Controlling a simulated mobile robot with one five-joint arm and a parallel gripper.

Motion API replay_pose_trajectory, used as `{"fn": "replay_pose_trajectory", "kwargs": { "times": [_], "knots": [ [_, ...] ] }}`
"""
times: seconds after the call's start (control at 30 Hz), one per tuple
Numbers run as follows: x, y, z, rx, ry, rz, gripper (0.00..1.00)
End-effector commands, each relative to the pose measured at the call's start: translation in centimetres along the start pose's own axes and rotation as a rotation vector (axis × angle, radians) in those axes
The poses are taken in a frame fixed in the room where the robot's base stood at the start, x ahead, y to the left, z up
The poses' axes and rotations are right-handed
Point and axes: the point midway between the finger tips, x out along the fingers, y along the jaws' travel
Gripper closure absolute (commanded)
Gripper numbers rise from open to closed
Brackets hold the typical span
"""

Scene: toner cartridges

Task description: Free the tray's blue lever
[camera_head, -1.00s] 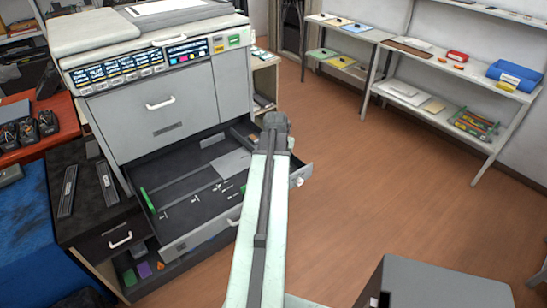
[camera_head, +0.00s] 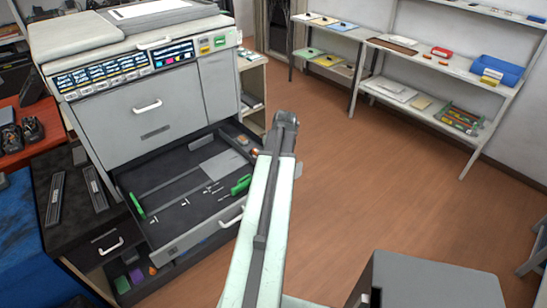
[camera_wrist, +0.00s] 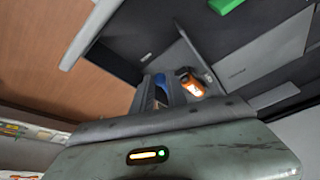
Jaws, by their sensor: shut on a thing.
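The open paper tray (camera_head: 182,242) juts from the grey copier, dark inside. A green guide (camera_head: 137,205) is at its left and another green guide (camera_head: 241,185) at its right. In the head view my arm reaches past the tray's right side, and the jaws of my gripper are hidden behind my wrist. In the wrist view my gripper (camera_wrist: 167,84) is shut on the blue lever (camera_wrist: 160,92), of which only a small part shows between the grey fingers. An orange-lit piece (camera_wrist: 191,84) is close beside the fingers. The lever is hidden in the head view.
The copier (camera_head: 150,110) stands behind the tray. A dark cabinet (camera_head: 75,215) is at left. Below the tray is an open bin area with small coloured pieces (camera_head: 137,275).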

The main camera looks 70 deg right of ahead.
Motion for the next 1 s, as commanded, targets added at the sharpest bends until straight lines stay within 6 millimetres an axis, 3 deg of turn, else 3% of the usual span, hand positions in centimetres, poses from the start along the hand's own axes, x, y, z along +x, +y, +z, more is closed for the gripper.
{"fn": "replay_pose_trajectory", "kwargs": {
  "times": [0.23,0.27,0.33,0.77,1.0],
  "knots": [
    [0.0,-0.1,0.1,0.0,-0.004,-0.001,1.0],
    [0.0,-0.1,0.1,0.0,-0.004,-0.001,0.76],
    [0.0,-0.1,0.1,0.0,-0.004,-0.001,0.6],
    [-0.2,0.0,0.0,0.001,0.0,0.002,0.6],
    [-2.6,-0.6,-0.3,-0.003,-0.001,0.0,0.6]
  ]
}}
